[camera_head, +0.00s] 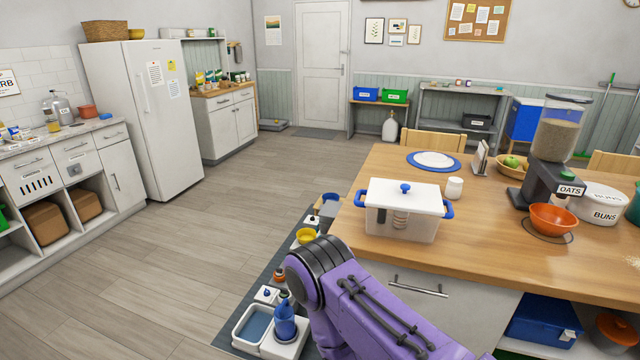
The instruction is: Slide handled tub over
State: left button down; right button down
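The handled tub (402,222) is a translucent box with a white lid, a blue knob on top and a blue handle at each end. It stands upright on the wooden table (480,265), close to the table's left edge. I see no gripper fingers in this view, so neither gripper's contact with the tub shows.
A small white jar (454,187) stands just right of the tub. A blue-rimmed plate (412,160) lies behind it. A food dispenser (553,150) and an orange bowl (553,218) stand farther right. Bare tabletop lies between tub and bowl. Several items stand on a dark floor mat (262,290) at left.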

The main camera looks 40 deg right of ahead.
aim_at(420, 228)
jog(key=z, duration=1.1)
jog(key=i, duration=0.95)
jog(key=z, duration=0.85)
